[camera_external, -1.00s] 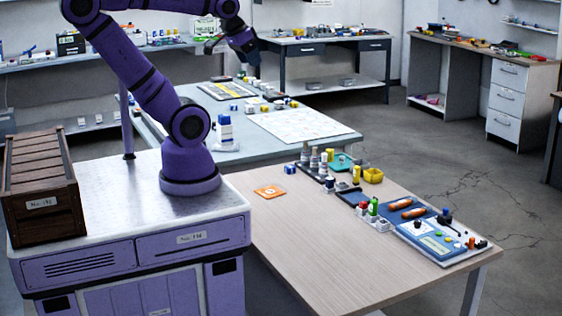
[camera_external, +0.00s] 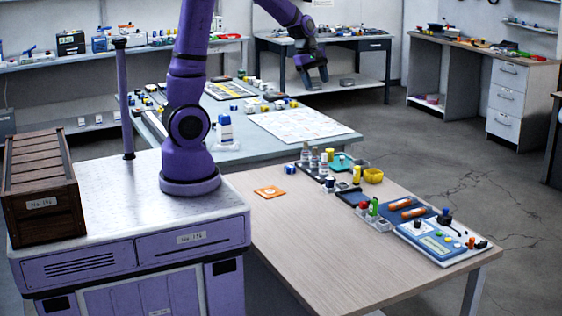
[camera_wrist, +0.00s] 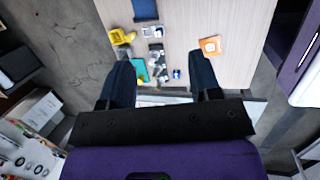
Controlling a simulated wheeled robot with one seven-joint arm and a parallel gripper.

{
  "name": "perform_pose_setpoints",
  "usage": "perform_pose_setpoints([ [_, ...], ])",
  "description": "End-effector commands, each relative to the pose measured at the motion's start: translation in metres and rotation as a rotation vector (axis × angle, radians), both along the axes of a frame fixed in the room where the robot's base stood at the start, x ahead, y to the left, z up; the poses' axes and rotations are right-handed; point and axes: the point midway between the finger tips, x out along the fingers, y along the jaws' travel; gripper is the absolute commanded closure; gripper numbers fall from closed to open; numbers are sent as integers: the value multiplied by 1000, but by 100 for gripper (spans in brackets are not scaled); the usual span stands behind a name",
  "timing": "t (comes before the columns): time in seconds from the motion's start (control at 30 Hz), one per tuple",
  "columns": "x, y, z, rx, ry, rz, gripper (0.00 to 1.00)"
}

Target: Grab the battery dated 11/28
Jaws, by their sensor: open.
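No date can be read at this size, so I cannot tell which item is the battery dated 11/28. Small candidates stand on the wooden table: a yellow cylinder (camera_external: 357,174), a blue-and-white piece (camera_external: 290,168), and dark and white pieces in a tray at the back edge. The blue-and-white piece also shows in the wrist view (camera_wrist: 177,74). My gripper (camera_external: 312,77) is open and empty, high up beyond the table in the external view. In the wrist view my gripper's two dark fingers (camera_wrist: 159,62) are wide apart, with the small items seen between them well below.
The wooden table (camera_external: 300,235) is bare at front left. An orange card (camera_external: 270,191), a yellow bin (camera_external: 373,176), a teal tray (camera_external: 341,160) and a blue tester (camera_external: 432,240) lie on it. A brown crate (camera_external: 40,185) stands left. A grey bench (camera_external: 235,155) lies behind.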

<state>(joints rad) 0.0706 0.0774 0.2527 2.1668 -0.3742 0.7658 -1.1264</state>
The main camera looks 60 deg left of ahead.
Motion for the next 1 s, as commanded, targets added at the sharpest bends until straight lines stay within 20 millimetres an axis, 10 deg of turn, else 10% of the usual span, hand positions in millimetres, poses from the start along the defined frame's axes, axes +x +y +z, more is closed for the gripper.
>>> perform_pose_setpoints([
  [0.5, 100, 45, -151, -67, 243, 801, 43],
  [1.0, 139, 94, -305, -11, 324, 1477, 43],
])
